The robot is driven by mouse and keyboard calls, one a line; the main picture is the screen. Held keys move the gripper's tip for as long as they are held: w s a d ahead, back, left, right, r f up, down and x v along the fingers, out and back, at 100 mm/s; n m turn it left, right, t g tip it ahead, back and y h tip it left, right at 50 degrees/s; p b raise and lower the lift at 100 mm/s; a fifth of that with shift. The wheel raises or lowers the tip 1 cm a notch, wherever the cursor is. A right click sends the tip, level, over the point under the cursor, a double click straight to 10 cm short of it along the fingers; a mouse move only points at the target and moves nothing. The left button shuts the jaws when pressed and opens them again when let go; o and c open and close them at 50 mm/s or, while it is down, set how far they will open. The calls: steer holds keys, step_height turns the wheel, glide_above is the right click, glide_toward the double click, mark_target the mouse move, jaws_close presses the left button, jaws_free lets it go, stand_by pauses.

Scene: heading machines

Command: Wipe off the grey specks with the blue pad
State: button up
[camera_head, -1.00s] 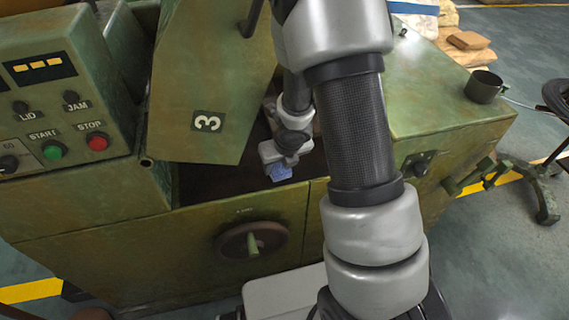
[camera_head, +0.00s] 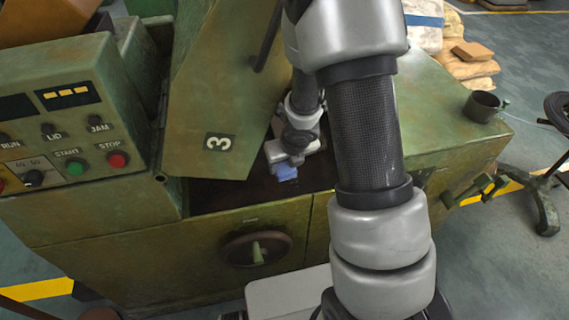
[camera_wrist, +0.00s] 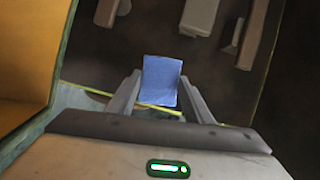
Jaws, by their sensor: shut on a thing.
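The blue pad (camera_wrist: 161,82) is held between the two fingers of my gripper (camera_wrist: 160,95) in the wrist view. My gripper is shut on it. In the head view the blue pad (camera_head: 287,173) shows small below my gripper (camera_head: 288,158), inside the dark opening of the green machine (camera_head: 240,185), just right of the raised lid (camera_head: 225,100) marked 3. I cannot make out any grey specks in either view. I cannot tell whether the pad touches a surface.
My arm covers the middle right of the head view. A control panel (camera_head: 60,125) stands at the left. A handwheel (camera_head: 257,249) is on the machine's front. A dark cup (camera_head: 482,106) stands on the right top. Dark blocks and a grey part (camera_wrist: 198,15) lie ahead in the wrist view.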

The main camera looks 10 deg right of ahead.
step_height(320, 180, up, 3)
steer(key=p, duration=0.3)
